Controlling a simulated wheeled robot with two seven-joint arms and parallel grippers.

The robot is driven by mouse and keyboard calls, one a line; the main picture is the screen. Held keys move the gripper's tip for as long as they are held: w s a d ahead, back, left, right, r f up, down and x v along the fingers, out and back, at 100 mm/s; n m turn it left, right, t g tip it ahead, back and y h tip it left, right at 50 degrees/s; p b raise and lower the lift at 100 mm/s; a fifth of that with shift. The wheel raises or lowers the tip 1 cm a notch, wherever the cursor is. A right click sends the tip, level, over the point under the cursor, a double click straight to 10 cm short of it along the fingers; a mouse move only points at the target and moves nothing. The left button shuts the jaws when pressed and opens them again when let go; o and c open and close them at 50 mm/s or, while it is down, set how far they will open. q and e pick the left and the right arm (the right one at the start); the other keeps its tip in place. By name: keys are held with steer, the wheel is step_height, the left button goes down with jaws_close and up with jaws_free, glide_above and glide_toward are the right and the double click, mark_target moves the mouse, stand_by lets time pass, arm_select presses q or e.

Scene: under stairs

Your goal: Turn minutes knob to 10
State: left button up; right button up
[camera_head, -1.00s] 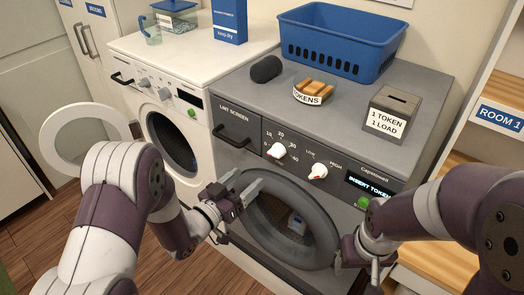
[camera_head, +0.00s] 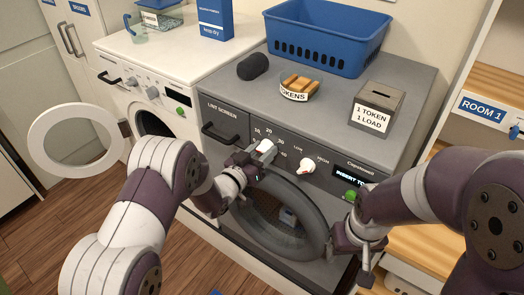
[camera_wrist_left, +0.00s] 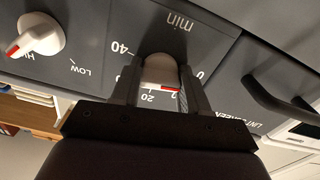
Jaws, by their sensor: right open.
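The minutes knob (camera_head: 265,146) is a white dial with a red pointer on the grey dryer's (camera_head: 226,95) front panel. In the left wrist view the knob (camera_wrist_left: 160,72) sits between the fingers of my left gripper (camera_wrist_left: 160,80), which are closed in on its sides. The scale there appears upside down; the red mark points right, to the side between 20 and 0, and a finger hides part of the scale. My left gripper also shows in the head view (camera_head: 255,158). My right gripper (camera_head: 368,262) is open and empty, low before the dryer's right side.
A second white knob (camera_head: 306,166), a lit display and a green button (camera_head: 352,195) are right of the minutes knob. The round dryer door (camera_head: 310,240) is below. A blue basket (camera_head: 330,45), token holder (camera_head: 298,86) and token box (camera_head: 377,108) stand on top.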

arm_select(q)
steer(key=c, duration=0.4)
steer(key=shift+f+m+b, duration=0.2)
steer(key=shift+m+b, duration=0.6)
steer(key=shift+b, duration=0.25)
steer(key=m+b, duration=0.6)
steer(key=b, duration=0.1)
steer(key=shift+r+m+b, duration=0.15)
steer(key=shift+m+b, duration=1.05)
